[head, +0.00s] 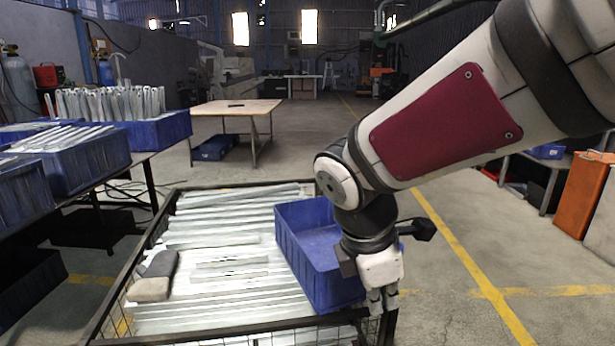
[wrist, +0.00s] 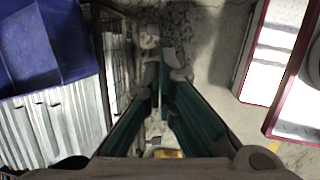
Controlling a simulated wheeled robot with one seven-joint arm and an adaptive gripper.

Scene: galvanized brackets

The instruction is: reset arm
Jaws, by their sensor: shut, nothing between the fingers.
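My gripper (head: 377,300) hangs at the end of my arm, over the right edge of a wire cage of brackets, just right of a blue bin. In the wrist view my gripper (wrist: 162,75) points down, its two fingers together with nothing between them. The blue bin (head: 318,250) stands on the brackets at the cage's right side and looks empty where its inside shows. Part of it shows at the upper left of the wrist view (wrist: 45,45). The galvanized brackets (head: 220,290) lie in rows in the cage and also show in the wrist view (wrist: 50,130).
The cage's dark rim (head: 240,333) runs beneath my gripper. A grey and tan object (head: 154,277) lies on the brackets at left. Blue bins of brackets (head: 150,130) stand on a bench at left. A wooden table (head: 237,108) stands behind. The floor (head: 450,270) at right is clear.

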